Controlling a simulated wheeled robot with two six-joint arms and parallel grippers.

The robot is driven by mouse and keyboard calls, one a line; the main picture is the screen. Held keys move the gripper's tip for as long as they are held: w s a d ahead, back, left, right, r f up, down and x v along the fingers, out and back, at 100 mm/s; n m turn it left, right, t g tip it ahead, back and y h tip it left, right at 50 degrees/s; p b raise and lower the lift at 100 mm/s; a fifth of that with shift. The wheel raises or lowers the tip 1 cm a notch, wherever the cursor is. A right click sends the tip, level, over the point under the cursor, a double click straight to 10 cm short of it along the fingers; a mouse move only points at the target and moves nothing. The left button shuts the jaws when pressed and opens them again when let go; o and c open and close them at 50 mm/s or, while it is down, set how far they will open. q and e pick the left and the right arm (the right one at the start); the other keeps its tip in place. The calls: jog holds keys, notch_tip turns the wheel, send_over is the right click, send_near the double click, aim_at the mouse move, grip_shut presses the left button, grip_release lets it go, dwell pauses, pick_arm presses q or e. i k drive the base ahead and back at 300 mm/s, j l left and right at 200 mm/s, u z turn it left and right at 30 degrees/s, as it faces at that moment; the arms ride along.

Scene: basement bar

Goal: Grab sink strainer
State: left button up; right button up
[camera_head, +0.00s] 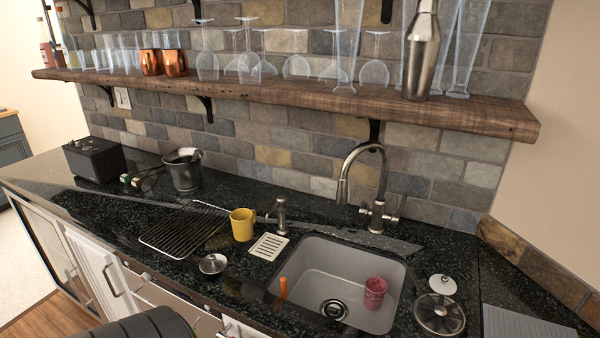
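A small round metal piece with a central knob (213,264) lies on the dark counter, left of the sink; it looks like the sink strainer. The white sink basin (325,262) is set into the counter. Its round metal drain (334,309) shows at the basin's bottom; I cannot tell whether a strainer sits in it. A larger round disc with a metal rim (440,314) lies right of the sink. Neither gripper is in view.
A black rack (184,228), yellow mug (242,224), white slotted dish (269,246) and soap dispenser (281,215) stand left of the sink. The faucet (378,190) rises behind it. A pink cup (375,292) and orange-handled item (283,288) are in the basin. A glass-lined shelf (290,97) hangs above.

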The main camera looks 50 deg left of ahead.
aim_at(212, 264)
jog(key=u, duration=2.2)
